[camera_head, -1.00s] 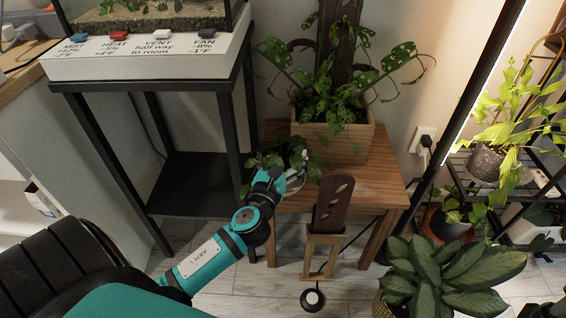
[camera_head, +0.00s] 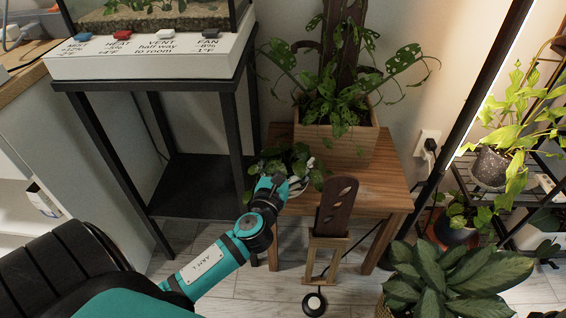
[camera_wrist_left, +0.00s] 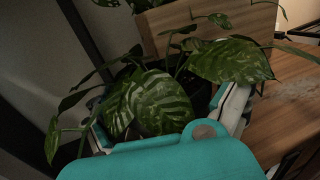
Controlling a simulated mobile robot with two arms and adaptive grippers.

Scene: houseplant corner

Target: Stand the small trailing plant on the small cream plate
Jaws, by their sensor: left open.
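The small trailing plant (camera_head: 283,160) stands at the left end of the wooden table, its green leaves spreading over the edge. Its pot is mostly hidden by leaves and my gripper. My left gripper (camera_head: 288,178) is at the near side of the plant, fingers among the leaves. In the left wrist view, the open fingers (camera_wrist_left: 165,118) lie either side of large patterned leaves (camera_wrist_left: 160,100); I cannot tell whether they touch the pot. A pale rim shows beside the gripper in the head view, but I cannot tell whether it is the small cream plate.
A large plant in a square wooden planter (camera_head: 335,142) stands right behind. A dark wooden piece on a small stand (camera_head: 335,210) is at the table's front. A black stand (camera_head: 190,185) is at the left. The table's right part (camera_head: 385,185) is clear.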

